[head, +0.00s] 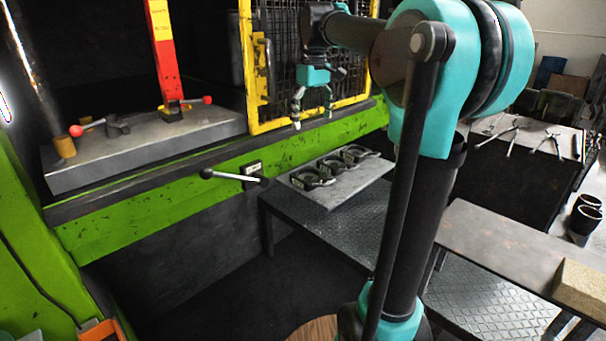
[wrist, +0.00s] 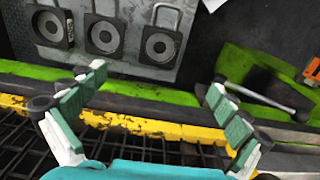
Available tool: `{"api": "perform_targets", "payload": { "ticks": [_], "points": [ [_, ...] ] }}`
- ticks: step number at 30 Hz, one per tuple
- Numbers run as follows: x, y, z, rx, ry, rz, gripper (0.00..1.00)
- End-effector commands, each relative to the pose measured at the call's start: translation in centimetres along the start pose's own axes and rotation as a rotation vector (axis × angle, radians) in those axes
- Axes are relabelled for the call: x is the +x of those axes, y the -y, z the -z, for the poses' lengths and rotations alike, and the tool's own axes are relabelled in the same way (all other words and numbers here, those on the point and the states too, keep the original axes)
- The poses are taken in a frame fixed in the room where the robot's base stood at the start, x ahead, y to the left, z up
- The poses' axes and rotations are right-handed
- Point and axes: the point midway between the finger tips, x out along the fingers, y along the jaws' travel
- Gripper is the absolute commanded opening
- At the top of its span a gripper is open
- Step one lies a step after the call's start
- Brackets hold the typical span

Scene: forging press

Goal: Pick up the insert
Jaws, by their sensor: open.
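Three dark square inserts with round openings and loop handles sit in a row on a grey plate (head: 375,172). In the head view they are the near insert (head: 312,178), the middle insert (head: 335,165) and the far insert (head: 355,154). The wrist view shows them at the top left: a left insert (wrist: 50,27), a middle insert (wrist: 104,36) and a right insert (wrist: 160,46). I cannot tell which one the task means. My gripper (head: 313,118) is open and empty, above and behind the plate near the yellow mesh gate. Its spread fingers also show in the wrist view (wrist: 158,76).
The plate rests on a dark metal table (head: 340,222). The yellow mesh gate (head: 251,70) is beside my gripper. A workbench (head: 500,232) stands at right.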

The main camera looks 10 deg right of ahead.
Motion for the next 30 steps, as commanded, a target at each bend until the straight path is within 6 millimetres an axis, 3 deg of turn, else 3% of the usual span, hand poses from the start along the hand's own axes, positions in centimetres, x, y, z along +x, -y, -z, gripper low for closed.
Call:
{"api": "perform_targets", "payload": {
  "ticks": [5,18,30],
  "points": [
    [1.3,0.0,0.1,-0.007,0.004,0.002,1.0],
    [9.8,0.0,0.1,-0.005,0.003,0.002,1.0],
    [13.3,0.2,0.3,-0.006,0.003,0.002,1.0]
  ]
}}
